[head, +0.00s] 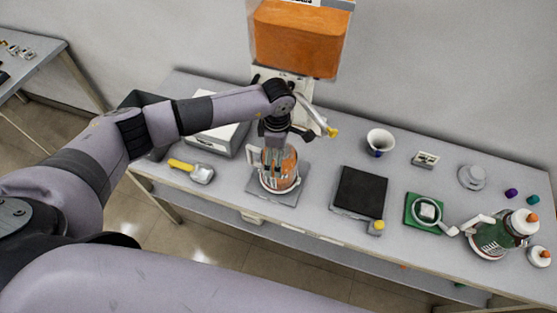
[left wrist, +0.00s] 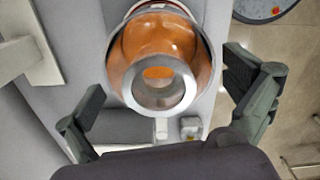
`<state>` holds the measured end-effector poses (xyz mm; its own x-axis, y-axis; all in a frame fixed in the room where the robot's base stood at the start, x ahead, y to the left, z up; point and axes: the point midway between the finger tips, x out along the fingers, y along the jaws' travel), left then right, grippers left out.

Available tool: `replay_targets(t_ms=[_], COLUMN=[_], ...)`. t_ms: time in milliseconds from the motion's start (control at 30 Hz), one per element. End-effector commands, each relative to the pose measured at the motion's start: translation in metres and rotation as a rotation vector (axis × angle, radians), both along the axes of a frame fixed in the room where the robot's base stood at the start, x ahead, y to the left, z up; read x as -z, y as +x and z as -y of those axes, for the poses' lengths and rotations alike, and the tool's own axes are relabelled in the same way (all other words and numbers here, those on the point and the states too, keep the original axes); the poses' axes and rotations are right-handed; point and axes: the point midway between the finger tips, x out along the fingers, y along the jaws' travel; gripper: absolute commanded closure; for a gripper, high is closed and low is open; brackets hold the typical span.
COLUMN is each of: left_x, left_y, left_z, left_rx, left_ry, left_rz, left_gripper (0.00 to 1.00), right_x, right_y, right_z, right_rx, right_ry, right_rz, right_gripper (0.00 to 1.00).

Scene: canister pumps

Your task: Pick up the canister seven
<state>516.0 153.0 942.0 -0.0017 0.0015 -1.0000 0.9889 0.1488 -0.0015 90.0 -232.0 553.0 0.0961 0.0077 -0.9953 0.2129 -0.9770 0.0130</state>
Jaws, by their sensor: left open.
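A clear canister with orange contents (head: 281,172) stands upright on a grey square plate (head: 257,190) near the table's front edge. My left gripper (head: 272,155) is above and around its top in the head view, partly hiding it. In the left wrist view the canister (left wrist: 185,45) shows from above with a pale ring at its mouth. The open fingers of my left gripper (left wrist: 168,108) stand on either side, apart from it. A second canister, greenish with a white top (head: 497,233), stands at the right end. I cannot read a number on either. My right gripper is out of view.
A large orange-filled hopper (head: 297,38) rises behind the canister. A yellow-handled scoop (head: 193,171) lies to the left. A black pad (head: 361,192), a white cup (head: 379,142) and a green tray (head: 412,220) are to the right.

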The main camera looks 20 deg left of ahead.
Motion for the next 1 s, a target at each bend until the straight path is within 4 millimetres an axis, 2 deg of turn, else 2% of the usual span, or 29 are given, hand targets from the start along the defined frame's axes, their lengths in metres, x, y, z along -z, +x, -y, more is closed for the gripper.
replay_targets(t_ms=[33,200,400,1000], left_x=[0.004,0.019,0.02,0.019], left_y=[-0.001,0.0,0.0,0.001], left_z=[0.001,0.0,0.0,0.0], left_rx=[-0.001,-0.001,0.0,-0.001], left_ry=[-0.002,-0.001,-0.001,-0.001], left_rz=[-0.004,0.0,0.0,0.001], left_gripper=[0.0,0.0,0.0,0.39], right_x=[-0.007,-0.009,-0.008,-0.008], right_y=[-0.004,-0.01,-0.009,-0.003], right_z=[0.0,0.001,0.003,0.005], right_rx=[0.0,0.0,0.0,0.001], right_ry=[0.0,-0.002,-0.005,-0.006], right_rz=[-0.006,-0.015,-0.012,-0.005], right_gripper=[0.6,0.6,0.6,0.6])
